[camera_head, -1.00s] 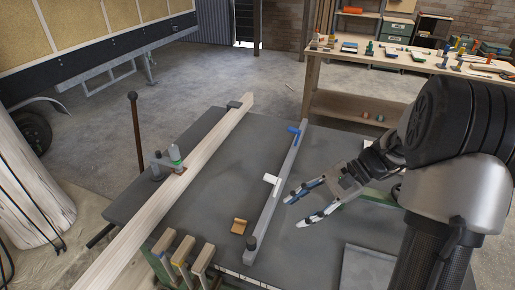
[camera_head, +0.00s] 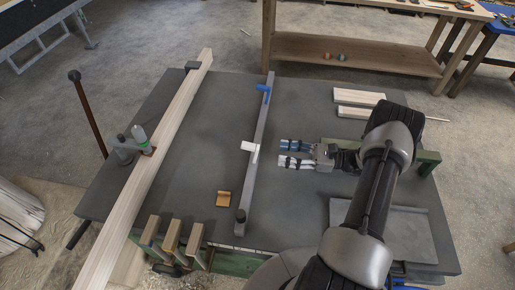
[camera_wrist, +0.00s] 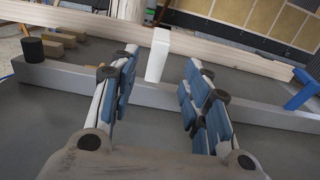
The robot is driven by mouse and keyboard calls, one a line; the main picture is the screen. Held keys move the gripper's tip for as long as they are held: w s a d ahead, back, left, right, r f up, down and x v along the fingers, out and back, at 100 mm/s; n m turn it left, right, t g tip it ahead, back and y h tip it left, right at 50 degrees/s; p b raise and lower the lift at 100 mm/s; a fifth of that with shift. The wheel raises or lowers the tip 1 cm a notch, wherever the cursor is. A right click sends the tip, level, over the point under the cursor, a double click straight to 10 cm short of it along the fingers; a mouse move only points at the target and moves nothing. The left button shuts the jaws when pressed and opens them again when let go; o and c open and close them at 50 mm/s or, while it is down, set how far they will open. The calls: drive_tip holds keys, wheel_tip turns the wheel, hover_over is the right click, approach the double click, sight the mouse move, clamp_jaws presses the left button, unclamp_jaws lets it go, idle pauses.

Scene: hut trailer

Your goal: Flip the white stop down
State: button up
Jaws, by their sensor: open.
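The white stop (camera_head: 250,147) is a small white flap on the long grey fence bar (camera_head: 256,129) that lies across the dark table. In the wrist view the white stop (camera_wrist: 157,55) stands upright, rising above the bar, roughly centred beyond the gap between my fingers. My gripper (camera_head: 282,152) is just right of the bar, pointing left toward the stop. In the wrist view my gripper (camera_wrist: 155,85) is open, with blue-padded fingers spread apart and nothing between them. The fingertips appear short of the stop, apart from it.
A blue clamp (camera_head: 263,88) sits at the bar's far end and a black knob (camera_head: 240,215) at its near end. A long timber beam (camera_head: 150,165) lies to the left. A small wooden block (camera_head: 223,199) rests on the table (camera_head: 290,205). Wood pieces (camera_head: 358,97) lie at back right.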

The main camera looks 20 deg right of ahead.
drive_tip(key=b+x, duration=0.1)
drive_tip(key=x, duration=0.9)
clamp_jaws()
idle(0.5)
